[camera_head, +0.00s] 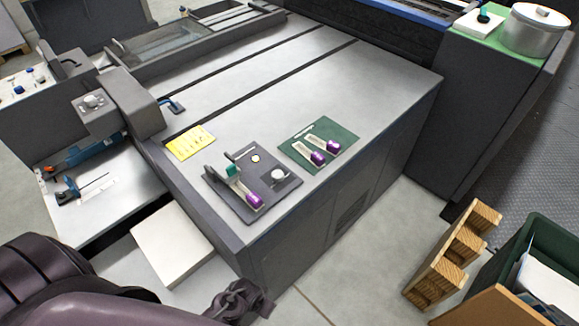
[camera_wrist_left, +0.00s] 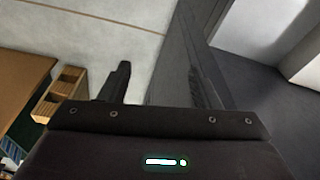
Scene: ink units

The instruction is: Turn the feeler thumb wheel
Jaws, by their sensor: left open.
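A pale round knob (camera_head: 92,101) sits on a dark grey block at the left side of the machine, and a small white disc (camera_head: 278,174) sits on the dark plate on the machine top. I cannot tell for sure which part is the feeler thumb wheel. My left gripper (camera_head: 240,300) is low at the bottom centre of the head view, in front of the machine and apart from both parts. In the left wrist view its two fingers (camera_wrist_left: 158,68) stand apart with nothing between them. My right gripper is not in view.
The grey machine top (camera_head: 310,75) carries a yellow card (camera_head: 190,143), a dark plate (camera_head: 245,200) and a green mat (camera_head: 318,150) with purple-ended tools. A white block (camera_head: 172,240) stands near my left arm. A wooden rack (camera_head: 450,262) and green bin (camera_head: 510,255) stand at lower right.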

